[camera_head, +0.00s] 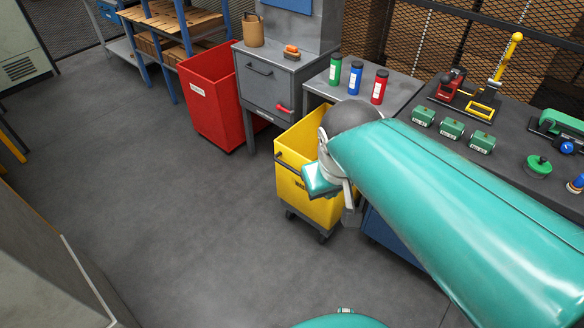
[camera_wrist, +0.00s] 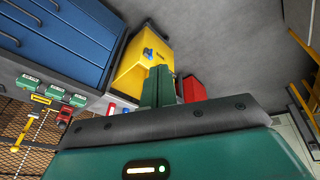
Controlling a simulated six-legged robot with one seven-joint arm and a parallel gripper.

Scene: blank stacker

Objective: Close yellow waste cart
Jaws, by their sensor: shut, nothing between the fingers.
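The yellow waste cart (camera_head: 290,190) stands on casters on the floor beside the workbench in the head view. Its top looks open, and a dark handle shows on its front left edge. My gripper (camera_head: 322,180) is in front of the cart and covers part of its front; whether they touch is unclear. In the wrist view the yellow cart (camera_wrist: 140,60) shows beyond the fingers of my gripper (camera_wrist: 161,72). The two green fingers are together with nothing between them.
A red cart (camera_head: 205,100) stands left of a grey cabinet (camera_head: 268,85). Green, blue and red bottles (camera_head: 355,78) stand on a low grey table. A dark workbench (camera_head: 500,150) with tools and green boxes is at right. The floor (camera_head: 150,190) at left is clear.

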